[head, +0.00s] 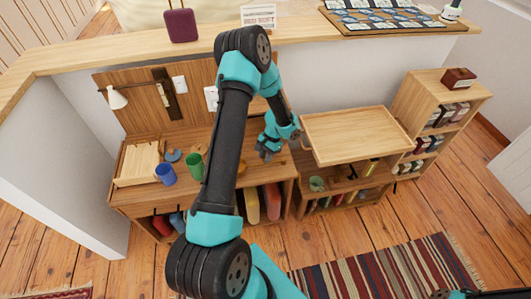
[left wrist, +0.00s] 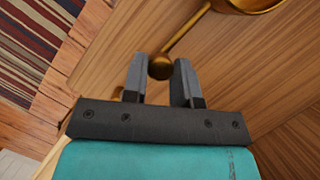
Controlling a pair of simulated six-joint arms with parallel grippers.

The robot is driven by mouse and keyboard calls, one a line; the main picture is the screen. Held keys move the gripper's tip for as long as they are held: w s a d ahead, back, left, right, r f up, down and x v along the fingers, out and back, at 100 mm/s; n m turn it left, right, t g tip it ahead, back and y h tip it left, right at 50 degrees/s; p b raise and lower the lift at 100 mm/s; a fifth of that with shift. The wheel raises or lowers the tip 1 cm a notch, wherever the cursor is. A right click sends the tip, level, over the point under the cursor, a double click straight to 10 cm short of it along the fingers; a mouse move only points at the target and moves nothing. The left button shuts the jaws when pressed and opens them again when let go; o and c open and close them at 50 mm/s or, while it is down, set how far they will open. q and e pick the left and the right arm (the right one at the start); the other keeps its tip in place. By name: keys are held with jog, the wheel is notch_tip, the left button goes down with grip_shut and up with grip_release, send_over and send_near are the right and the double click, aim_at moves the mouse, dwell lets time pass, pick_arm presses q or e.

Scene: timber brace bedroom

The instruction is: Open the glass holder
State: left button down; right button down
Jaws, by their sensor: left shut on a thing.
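In the left wrist view, a brass knob (left wrist: 161,67) sits between the fingertips of my left gripper (left wrist: 160,82), which is shut on it. A brass rod (left wrist: 187,33) runs from the knob up to a round brass part (left wrist: 248,4), cut off by the top edge; I take this to be the glass holder. In the head view, my left gripper (head: 268,148) is over the right end of the wooden desk. The holder is too small or hidden there to make out clearly. A dark part (head: 452,293) at the bottom right edge may be my right gripper; its jaws cannot be read.
Blue (head: 165,174) and green (head: 195,166) cups stand on the desk (head: 135,194), left of my arm. A raised wooden tray top (head: 355,133) is right of the gripper. A shelf unit (head: 432,82) stands further right. A striped rug (head: 385,271) lies in front.

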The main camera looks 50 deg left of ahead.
pick_arm(q)
jog(key=shift+s+d+n+h, duration=0.3)
jog(key=shift+d+n, duration=0.2)
jog(key=shift+n, duration=0.3)
jog(key=shift+s+d+n+h, duration=0.25)
jog(key=shift+d+n, duration=0.25)
jog(key=shift+n, duration=0.3)
jog(key=c, duration=0.9)
grip_release()
jog(key=shift+w, duration=0.1)
jog(key=v, duration=1.7)
jog(key=shift+r, duration=0.3)
jog(key=shift+s+a, duration=0.1)
jog(key=shift+s, duration=0.1)
